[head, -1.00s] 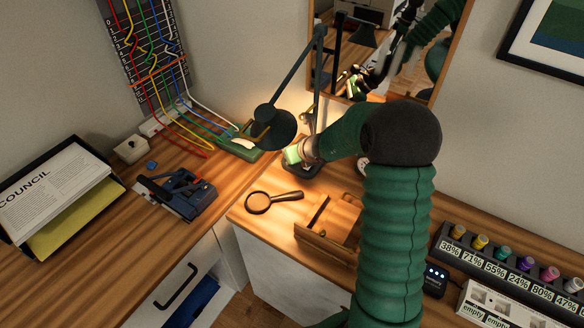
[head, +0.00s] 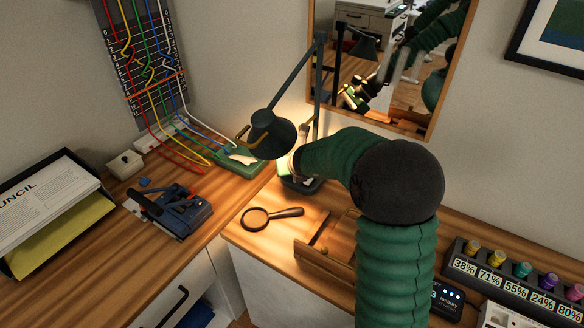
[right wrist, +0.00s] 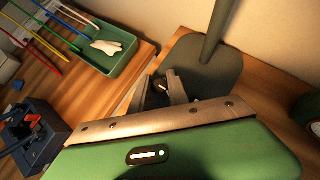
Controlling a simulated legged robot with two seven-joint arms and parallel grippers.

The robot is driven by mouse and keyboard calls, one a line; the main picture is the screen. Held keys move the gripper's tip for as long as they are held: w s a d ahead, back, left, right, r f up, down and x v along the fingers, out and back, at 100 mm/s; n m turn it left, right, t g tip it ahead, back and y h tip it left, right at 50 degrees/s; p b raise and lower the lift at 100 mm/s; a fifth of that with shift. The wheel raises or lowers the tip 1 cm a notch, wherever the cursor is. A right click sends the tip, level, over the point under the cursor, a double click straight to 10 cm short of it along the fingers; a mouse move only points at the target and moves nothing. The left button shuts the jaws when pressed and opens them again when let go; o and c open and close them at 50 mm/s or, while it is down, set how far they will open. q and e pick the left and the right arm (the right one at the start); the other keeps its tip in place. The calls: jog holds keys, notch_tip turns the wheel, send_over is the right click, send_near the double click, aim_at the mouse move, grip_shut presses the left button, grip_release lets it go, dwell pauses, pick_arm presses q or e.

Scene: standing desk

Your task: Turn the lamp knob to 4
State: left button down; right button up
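The black desk lamp stands at the back of the desk, its shade (head: 272,136) tilted down and its base (head: 312,186) on the wood. In the right wrist view the lamp's base (right wrist: 205,78) is close ahead. A small dark knob (right wrist: 160,85) with a light mark shows at the fingertips. My right gripper (right wrist: 161,88) has its fingers apart, one on each side of the knob; I cannot tell whether they touch it. In the head view my arm mostly hides this gripper (head: 291,165). Any scale numbers are unreadable. My left gripper is out of view.
A magnifying glass (head: 257,218) and a wooden holder (head: 318,262) lie in front of the lamp. A green tray (head: 238,162) with cables is to its left. A blue device (head: 178,211) lies further left, and a mirror (head: 425,118) hangs behind.

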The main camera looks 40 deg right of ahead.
jog(key=o, duration=0.4)
jog(key=shift+o, duration=0.2)
jog(key=shift+s+r, duration=0.1)
jog(key=shift+r, duration=0.2)
jog(key=p+v, duration=0.3)
jog(key=v, duration=0.3)
jog(key=shift+s+a+r+p, duration=0.1)
jog(key=shift+p, duration=0.2)
jog(key=shift+s+a, duration=0.2)
jog(key=shift+d, duration=0.1)
